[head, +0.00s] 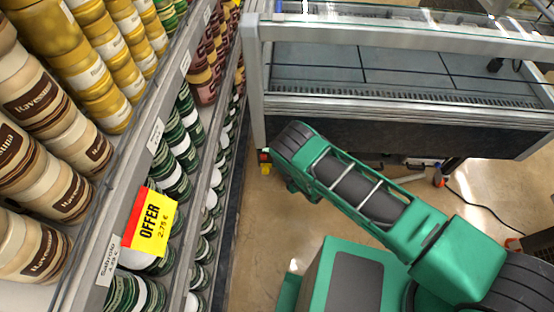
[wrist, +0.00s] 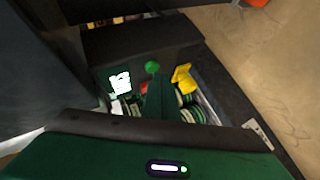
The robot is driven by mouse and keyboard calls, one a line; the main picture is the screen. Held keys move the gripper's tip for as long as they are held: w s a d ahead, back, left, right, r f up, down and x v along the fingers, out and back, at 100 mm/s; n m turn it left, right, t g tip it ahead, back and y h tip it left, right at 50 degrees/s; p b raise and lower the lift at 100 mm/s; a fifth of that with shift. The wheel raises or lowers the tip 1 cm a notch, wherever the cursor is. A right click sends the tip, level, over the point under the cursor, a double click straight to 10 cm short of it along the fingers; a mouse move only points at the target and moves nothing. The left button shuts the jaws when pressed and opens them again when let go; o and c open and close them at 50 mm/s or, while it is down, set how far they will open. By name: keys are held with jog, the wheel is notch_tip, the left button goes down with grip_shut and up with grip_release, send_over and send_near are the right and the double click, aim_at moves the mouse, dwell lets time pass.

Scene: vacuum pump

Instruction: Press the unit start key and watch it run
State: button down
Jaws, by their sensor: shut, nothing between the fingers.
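In the wrist view a dark box-like unit (wrist: 140,42) carries a bright green round key (wrist: 152,67), a small red part (wrist: 144,87), a lit white display (wrist: 120,83) and a yellow handle-like part (wrist: 184,77). My gripper (wrist: 158,80) is shut and empty. Its dark green fingers point at the panel, with the tip just below the green key in the picture. I cannot tell whether they touch it. In the head view my arm hides the gripper; small red and yellow parts (head: 265,160) show at the foot of the glass case.
A glass-topped display case (head: 400,110) stands at the back. A shelf of jars (head: 60,130) with an offer sign (head: 151,227) lines the left. A cable (head: 480,205) lies on the tan floor at right. Striped jars (wrist: 190,112) show below the unit in the wrist view.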

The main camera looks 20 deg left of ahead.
jog(key=shift+s+d, duration=0.1)
jog(key=shift+s, duration=0.35)
jog(key=s, duration=0.2)
jog(key=s+d, duration=0.1)
jog(key=s, duration=0.1)
jog(key=shift+s+d, duration=0.1)
jog(key=shift+s, duration=0.3)
dwell(0.8)
